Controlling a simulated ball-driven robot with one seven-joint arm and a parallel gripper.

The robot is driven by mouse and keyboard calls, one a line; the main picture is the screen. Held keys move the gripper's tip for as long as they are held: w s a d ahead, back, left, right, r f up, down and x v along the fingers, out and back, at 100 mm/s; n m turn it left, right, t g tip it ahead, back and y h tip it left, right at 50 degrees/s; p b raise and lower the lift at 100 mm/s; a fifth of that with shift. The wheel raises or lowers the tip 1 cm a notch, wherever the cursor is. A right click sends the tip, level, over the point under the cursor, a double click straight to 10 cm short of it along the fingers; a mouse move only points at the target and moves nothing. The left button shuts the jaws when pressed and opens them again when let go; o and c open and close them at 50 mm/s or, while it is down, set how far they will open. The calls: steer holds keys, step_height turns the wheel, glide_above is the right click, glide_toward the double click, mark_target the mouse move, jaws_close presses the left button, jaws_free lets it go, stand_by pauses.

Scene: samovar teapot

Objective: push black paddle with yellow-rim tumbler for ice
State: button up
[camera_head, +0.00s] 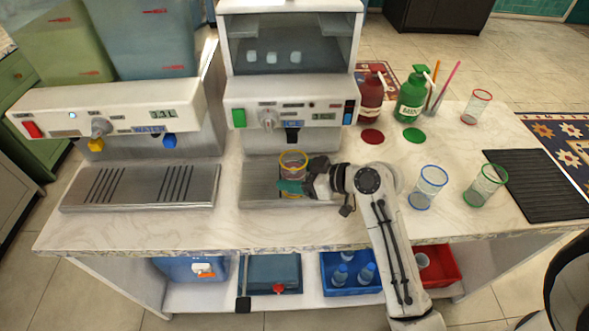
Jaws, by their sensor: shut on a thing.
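The yellow-rim tumbler (293,160) is upright and clear, held in front of the ice machine (292,90). My gripper (292,187) is shut on it, reaching in from the right, and its fingers and wrist hide part of the tumbler's lower side. The black paddle (292,134) sticks down from the middle of the ice machine's front panel. The tumbler's rim is just below the paddle in the picture; I cannot tell whether they touch. The steel drip tray (256,176) lies beneath. White ice cubes (271,57) show in the machine's window.
A water machine (130,120) with yellow and blue paddles stands left. Red (371,95) and green (411,95) pump bottles, blue-rim (428,187), green-rim (484,185) and red-rim (476,106) tumblers, and a black ribbed mat (540,186) stand right. The counter's front strip is clear.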

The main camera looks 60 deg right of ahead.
steer(key=shift+s+a+p, duration=0.1)
steer(key=shift+s+a, duration=0.8)
steer(key=shift+a, duration=0.25)
steer(key=shift+s+a+p, duration=0.1)
steer(key=shift+s+a, duration=0.75)
steer(key=shift+a, duration=0.25)
steer(key=shift+s+a+p, duration=0.1)
steer(key=shift+s+a, duration=0.8)
steer(key=shift+a, duration=0.25)
